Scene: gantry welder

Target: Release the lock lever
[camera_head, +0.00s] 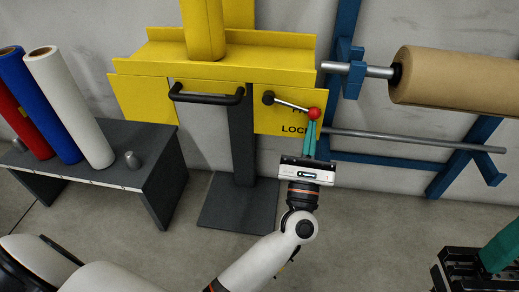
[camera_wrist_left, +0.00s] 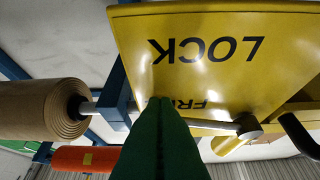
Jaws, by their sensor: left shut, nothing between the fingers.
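The lock lever (camera_head: 291,104) is a thin metal rod with a red knob (camera_head: 314,113), on a dark pivot at the front of the yellow welder (camera_head: 215,68). It points right and slightly down, beside the partly hidden lettering "FR…" and "LOCK". My left gripper (camera_head: 311,124) is shut and empty, its green fingers reaching up with the tips right at the knob; I cannot tell whether they touch. In the left wrist view the lever's rod (camera_wrist_left: 210,124) runs behind the green fingers (camera_wrist_left: 160,104), and the knob is hidden.
A black handle (camera_head: 207,97) sits left of the lever. A blue rack (camera_head: 345,100) with a brown roll (camera_head: 460,80) stands right. A dark bench (camera_head: 130,165) with rolls stands left.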

